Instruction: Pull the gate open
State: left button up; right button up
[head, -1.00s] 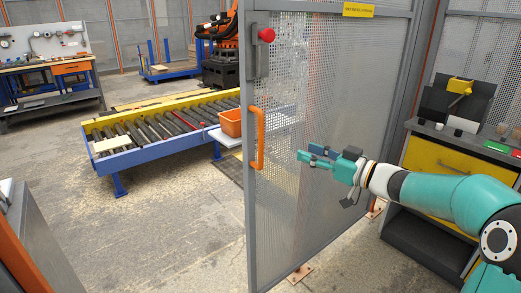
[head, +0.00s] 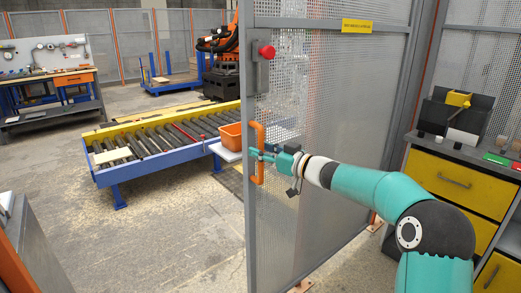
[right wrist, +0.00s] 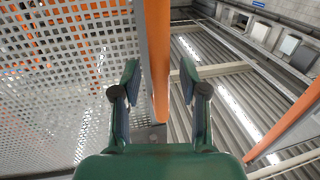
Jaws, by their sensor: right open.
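The gate (head: 330,100) is a grey framed panel of perforated mesh, standing right of centre in the head view. Its orange vertical handle (head: 260,136) is on the left edge, below a red knob (head: 267,52). My right gripper (head: 253,155) is at the lower part of the handle. In the right wrist view the handle (right wrist: 157,55) runs between the two open fingers (right wrist: 159,85), with a gap on both sides. The mesh (right wrist: 65,80) fills the left of that view. My left gripper is not in view.
A roller conveyor (head: 170,140) with an orange bin (head: 230,135) stands beyond the gate. A workbench (head: 50,85) is at the far left. A cabinet with yellow drawers (head: 450,180) stands to the right.

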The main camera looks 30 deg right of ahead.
jog(key=shift+w+a, duration=0.15)
jog(key=shift+w, duration=0.15)
grip_shut()
dwell(0.3)
